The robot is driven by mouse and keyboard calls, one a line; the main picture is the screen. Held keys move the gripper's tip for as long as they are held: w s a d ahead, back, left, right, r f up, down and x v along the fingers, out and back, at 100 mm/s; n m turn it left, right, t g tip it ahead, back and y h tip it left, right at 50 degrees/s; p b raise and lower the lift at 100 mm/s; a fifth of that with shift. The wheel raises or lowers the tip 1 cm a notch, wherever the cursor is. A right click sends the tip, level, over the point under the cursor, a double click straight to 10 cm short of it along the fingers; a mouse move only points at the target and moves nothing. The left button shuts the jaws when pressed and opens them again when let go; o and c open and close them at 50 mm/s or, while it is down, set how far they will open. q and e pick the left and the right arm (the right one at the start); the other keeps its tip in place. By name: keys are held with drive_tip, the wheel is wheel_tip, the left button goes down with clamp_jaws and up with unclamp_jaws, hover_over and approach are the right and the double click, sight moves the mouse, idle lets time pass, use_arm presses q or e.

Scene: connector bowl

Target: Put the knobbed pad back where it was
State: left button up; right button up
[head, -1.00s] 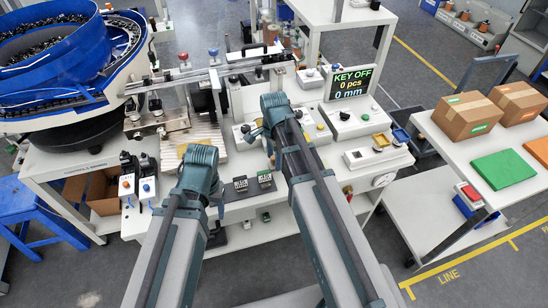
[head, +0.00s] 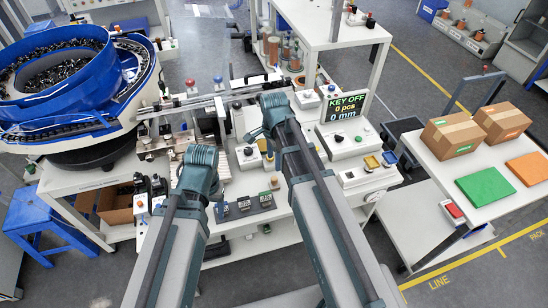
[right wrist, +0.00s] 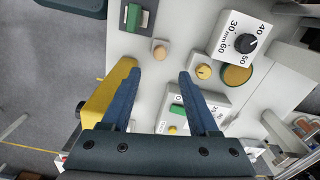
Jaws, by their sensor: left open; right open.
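A small tan knobbed piece (right wrist: 160,48), which looks like the knobbed pad, stands on the white worktop beyond my right fingertips in the right wrist view. A tan knob (head: 275,183) also shows behind the dark mat in the head view; I cannot tell if it is the same piece. My right gripper (right wrist: 158,78) is open, with nothing between its fingers, apart from the tan piece.
A white dial box (right wrist: 228,48), a yellow button (right wrist: 204,71) and a yellow block (right wrist: 100,108) are close to my right fingers. A dark mat (head: 232,217) holds several black connectors.

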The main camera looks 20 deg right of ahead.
drive_tip(key=shift+s, duration=0.1)
drive_tip(key=s+a+n, duration=0.5)
drive_tip(key=s+n, duration=0.2)
drive_tip(key=n, duration=0.3)
drive_tip(key=s+a+n+h, duration=0.1)
drive_tip(key=s+a+n, duration=0.4)
drive_tip(key=s+n, duration=0.2)
drive_tip(key=shift+a+n, duration=0.2)
drive_tip(key=shift+n, duration=1.2)
